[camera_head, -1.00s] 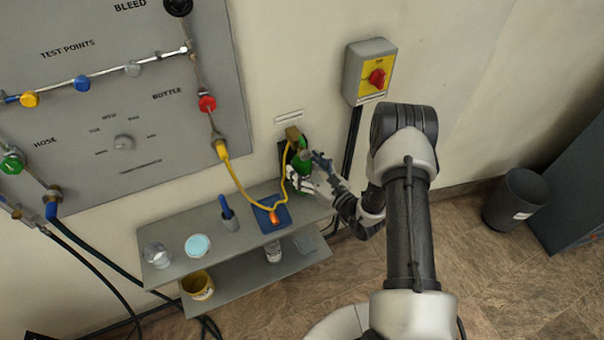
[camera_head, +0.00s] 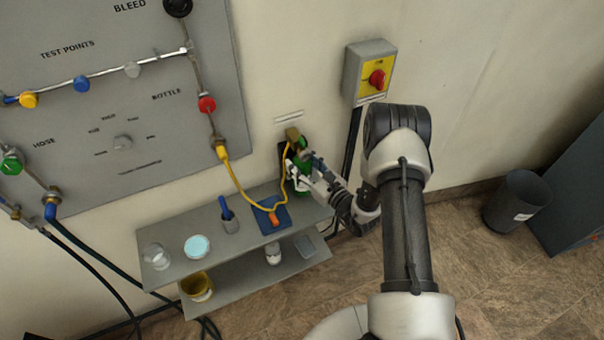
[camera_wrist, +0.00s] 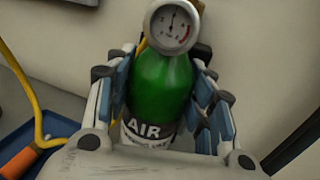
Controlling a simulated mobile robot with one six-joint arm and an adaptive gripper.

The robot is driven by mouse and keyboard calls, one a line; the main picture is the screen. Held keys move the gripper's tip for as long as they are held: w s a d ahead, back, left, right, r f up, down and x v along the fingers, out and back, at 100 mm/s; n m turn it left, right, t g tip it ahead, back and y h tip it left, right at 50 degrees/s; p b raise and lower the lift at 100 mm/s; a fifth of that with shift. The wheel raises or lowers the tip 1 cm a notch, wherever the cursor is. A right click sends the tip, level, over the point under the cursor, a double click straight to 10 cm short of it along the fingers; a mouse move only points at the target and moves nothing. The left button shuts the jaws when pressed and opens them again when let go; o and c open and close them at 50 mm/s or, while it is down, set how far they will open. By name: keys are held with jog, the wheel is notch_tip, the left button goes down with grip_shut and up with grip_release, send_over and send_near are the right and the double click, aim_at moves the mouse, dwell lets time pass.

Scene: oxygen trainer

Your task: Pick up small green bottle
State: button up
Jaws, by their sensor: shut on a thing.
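In the head view the bottle (camera_head: 301,176) is at the right end of the upper shelf, by the wall, partly hidden by my gripper (camera_head: 303,174). A brass fitting (camera_head: 292,134) is at its top. I cannot tell whether its base touches the shelf.
A yellow hose (camera_head: 236,183) runs from the wall panel to the bottle's top.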

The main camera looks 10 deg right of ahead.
grip_shut()
jog(key=shift+r, duration=0.1)
dwell(0.3)
